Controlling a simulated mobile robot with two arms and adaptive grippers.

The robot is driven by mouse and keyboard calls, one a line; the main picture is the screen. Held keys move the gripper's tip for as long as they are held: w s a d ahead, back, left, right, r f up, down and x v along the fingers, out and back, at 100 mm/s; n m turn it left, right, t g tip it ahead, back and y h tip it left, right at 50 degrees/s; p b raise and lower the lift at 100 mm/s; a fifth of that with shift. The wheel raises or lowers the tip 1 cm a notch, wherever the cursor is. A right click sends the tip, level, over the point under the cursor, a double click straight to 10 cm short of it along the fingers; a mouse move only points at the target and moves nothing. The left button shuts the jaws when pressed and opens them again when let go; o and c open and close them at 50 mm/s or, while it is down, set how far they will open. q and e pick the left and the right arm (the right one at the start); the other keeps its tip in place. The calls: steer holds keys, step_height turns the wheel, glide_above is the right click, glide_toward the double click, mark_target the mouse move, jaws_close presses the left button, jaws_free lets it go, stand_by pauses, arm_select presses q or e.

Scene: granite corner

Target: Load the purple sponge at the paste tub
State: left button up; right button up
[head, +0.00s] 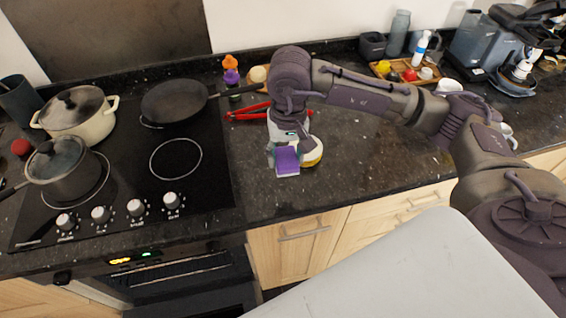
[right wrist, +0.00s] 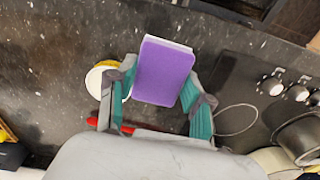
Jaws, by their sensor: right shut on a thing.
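My right gripper (head: 287,150) is shut on the purple sponge (head: 287,162), which shows a paler layer along its edge. In the right wrist view the sponge (right wrist: 164,72) sits between the two teal fingers of the gripper (right wrist: 160,95). A round tub with a yellow side and pale top, likely the paste tub (head: 313,155), stands on the dark counter just right of the sponge and is partly hidden by the gripper. In the right wrist view the tub (right wrist: 97,80) is left of the sponge, partly behind a finger. My left gripper is not in view.
Red tongs (head: 247,112) lie behind the gripper. A black hob with a pan (head: 173,101) and pots (head: 75,112) fills the left. A wooden tray (head: 405,75) and coffee machine (head: 490,45) stand at the back right. The counter's front right is clear.

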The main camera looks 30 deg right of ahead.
steer(key=w+d+m+p, duration=0.1)
steer(key=w+d+m, duration=0.1)
steer(key=d, duration=0.1)
steer(key=w+d+f+m+p, duration=0.1)
steer(key=w+d+m, duration=0.1)
steer(key=w+d, duration=0.1)
steer(key=w+d+m+p, duration=0.1)
steer(key=w+d+m, duration=0.2)
steer(key=d, duration=0.1)
steer(key=shift+w+d+f, duration=0.1)
steer(key=shift+d+f, duration=0.2)
steer(key=shift+d, duration=0.05)
arm_select(q)
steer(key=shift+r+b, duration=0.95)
steer(key=shift+b, duration=0.15)
arm_select(e)
steer(key=shift+f, duration=2.75)
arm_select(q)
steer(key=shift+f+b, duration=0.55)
arm_select(e)
steer(key=shift+f, duration=0.55)
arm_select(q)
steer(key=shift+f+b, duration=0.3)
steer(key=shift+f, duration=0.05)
arm_select(e)
steer(key=shift+a+f+g, duration=0.1)
steer(key=shift+f+g, duration=0.1)
steer(key=shift+g, duration=0.1)
